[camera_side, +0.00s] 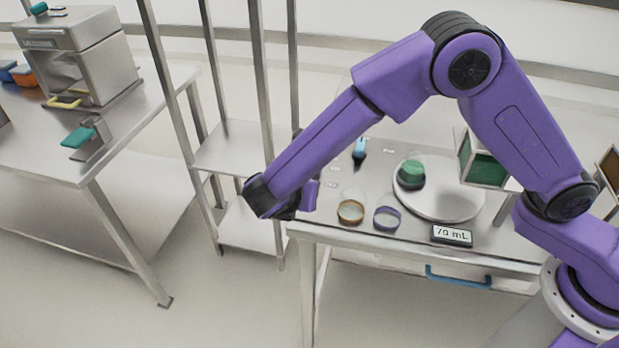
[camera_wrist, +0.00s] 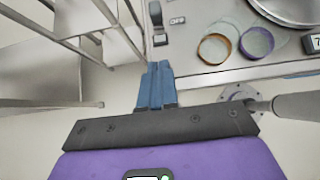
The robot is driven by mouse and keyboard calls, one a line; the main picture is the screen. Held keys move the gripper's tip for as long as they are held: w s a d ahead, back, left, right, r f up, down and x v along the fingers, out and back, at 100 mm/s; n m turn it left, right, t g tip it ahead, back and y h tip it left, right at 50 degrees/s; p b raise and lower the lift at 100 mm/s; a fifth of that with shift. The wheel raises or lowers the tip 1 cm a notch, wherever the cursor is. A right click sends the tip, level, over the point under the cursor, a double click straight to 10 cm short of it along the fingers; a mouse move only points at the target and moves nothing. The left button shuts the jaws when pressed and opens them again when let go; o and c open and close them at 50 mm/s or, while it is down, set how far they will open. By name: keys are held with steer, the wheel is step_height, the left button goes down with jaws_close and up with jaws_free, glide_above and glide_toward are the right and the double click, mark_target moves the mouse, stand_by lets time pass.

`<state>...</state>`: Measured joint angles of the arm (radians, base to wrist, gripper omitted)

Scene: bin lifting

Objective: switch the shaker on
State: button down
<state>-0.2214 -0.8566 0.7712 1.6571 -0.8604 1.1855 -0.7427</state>
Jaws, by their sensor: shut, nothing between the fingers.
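In the wrist view, my gripper (camera_wrist: 157,68) shows as two blue fingers pressed together, with nothing between them. Their tips are just short of a small dark block (camera_wrist: 160,40) at the table's edge; I cannot tell whether they touch. A dark upright piece (camera_wrist: 155,14) stands beyond it, beside a label reading OFF (camera_wrist: 177,20). I cannot tell for sure which part is the shaker's switch. In the side view, a round pale plate (camera_side: 455,195) carrying a green-topped dark object (camera_side: 411,173) lies on the table; it may be the shaker. My fingers are hidden there behind the wrist.
A brown-rimmed dish (camera_side: 350,212) and a purple-rimmed dish (camera_side: 387,218) stand right of my gripper. A display reading 70 mL (camera_side: 452,235) sits at the front edge. A blue-and-black item (camera_side: 360,150) is further back. A metal rack (camera_side: 235,145) stands to the left.

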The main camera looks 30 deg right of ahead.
glide_toward(316, 179)
step_height(316, 179, down, 3)
steer(key=shift+w+d+f, duration=0.1)
steer(key=shift+w+d, duration=1)
steer(key=shift+w, duration=0.05)
steer(key=shift+w+d, duration=0.35)
steer(key=shift+w+d, duration=1.85)
steer(key=shift+d, duration=0.05)
steer(key=s+a, duration=0.3)
steer(key=shift+s+a, duration=0.1)
steer(key=shift+a, duration=0.15)
steer(key=v, duration=0.9)
steer(key=shift+s+a+r, duration=0.15)
steer(key=shift+s+r, duration=0.05)
steer(key=shift+r, duration=0.15)
